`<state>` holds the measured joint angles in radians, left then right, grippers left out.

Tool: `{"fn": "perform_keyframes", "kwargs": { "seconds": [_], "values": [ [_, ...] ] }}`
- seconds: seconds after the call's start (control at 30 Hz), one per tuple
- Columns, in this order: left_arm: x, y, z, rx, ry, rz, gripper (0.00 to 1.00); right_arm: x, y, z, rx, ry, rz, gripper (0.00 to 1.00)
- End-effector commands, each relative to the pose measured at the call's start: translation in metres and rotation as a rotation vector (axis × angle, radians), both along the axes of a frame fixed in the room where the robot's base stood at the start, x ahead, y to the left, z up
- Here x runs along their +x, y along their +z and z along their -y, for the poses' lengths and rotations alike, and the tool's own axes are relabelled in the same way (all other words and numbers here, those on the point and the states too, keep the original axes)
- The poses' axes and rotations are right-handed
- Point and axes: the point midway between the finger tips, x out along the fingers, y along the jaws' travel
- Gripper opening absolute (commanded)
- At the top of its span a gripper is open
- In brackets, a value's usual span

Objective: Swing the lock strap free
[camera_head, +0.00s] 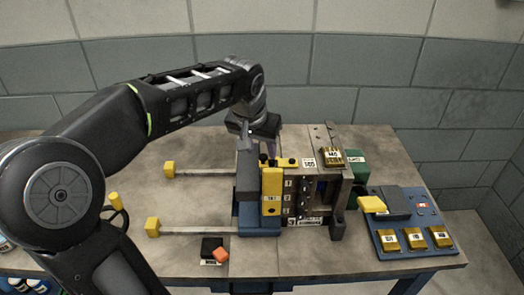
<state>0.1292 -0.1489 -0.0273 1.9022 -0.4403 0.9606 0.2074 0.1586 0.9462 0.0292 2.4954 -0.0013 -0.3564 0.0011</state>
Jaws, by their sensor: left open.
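A mould block (302,191) of dark and brown plates stands on the table, against a grey upright plate (247,178) on a blue base (258,220). A yellow strap (272,196) with a small label stands upright on the mould's front face, and I take it to be the lock strap. Dark knobs show at its upper end. My left gripper (258,143) is open and points down above the grey plate, behind and above the strap. It looks apart from the strap, with nothing visible between its fingers. My right gripper is out of view.
Two rods with yellow ends (153,227) reach left from the grey plate. A black block (212,247) with an orange piece lies at the front. A blue panel (415,246) with yellow labelled blocks lies on the right.

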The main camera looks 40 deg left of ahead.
Motion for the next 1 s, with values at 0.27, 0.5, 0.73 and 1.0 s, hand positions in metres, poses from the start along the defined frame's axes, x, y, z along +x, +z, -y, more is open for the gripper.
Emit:
{"fn": "perform_keyframes", "kwargs": {
  "seconds": [0.27,0.5,0.73,1.0],
  "values": [
    [0.009,-0.022,-0.002,0.000,0.001,0.000,0.44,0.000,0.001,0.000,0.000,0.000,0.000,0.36],
    [0.009,-0.022,-0.002,0.000,0.001,0.000,0.43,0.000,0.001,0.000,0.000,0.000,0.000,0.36],
    [0.009,-0.022,-0.002,0.000,0.001,0.000,0.24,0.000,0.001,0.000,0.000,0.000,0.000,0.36],
    [0.009,-0.022,-0.002,0.000,0.001,0.000,0.02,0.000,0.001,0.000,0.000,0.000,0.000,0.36]
  ]
}}
